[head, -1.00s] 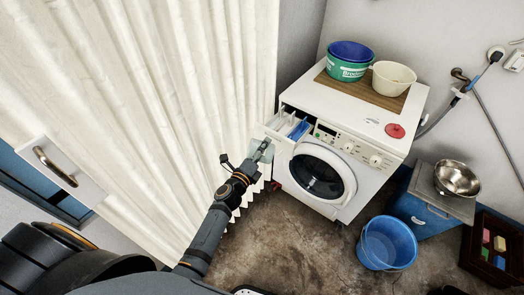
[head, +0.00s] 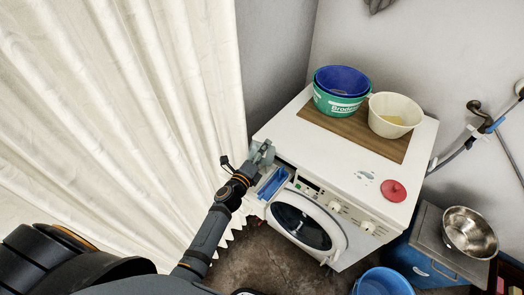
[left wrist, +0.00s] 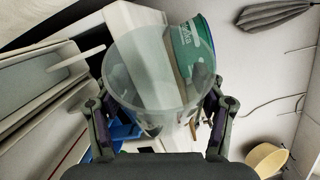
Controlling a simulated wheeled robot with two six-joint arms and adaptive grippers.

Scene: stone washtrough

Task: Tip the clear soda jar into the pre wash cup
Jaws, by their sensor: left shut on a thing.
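My left gripper (head: 262,153) is shut on the clear soda jar (left wrist: 155,75), a see-through jar between both fingers in the left wrist view. In the head view the gripper hides most of the jar. I cannot tell its tilt or contents. The gripper is at the back left end of the washing machine's open detergent drawer (head: 272,186), which has a blue compartment. Blue parts of it also show beyond the fingers in the left wrist view (left wrist: 126,130). I cannot tell which compartment is the pre wash cup. My right gripper is not in view.
The white washing machine (head: 330,165) carries a wooden board (head: 345,128), stacked blue and green tubs (head: 342,88), a cream tub (head: 394,115) and a red lid-like disc (head: 393,190). A pale curtain (head: 120,110) hangs left. A blue bucket (head: 382,282) and steel bowl (head: 468,232) are right.

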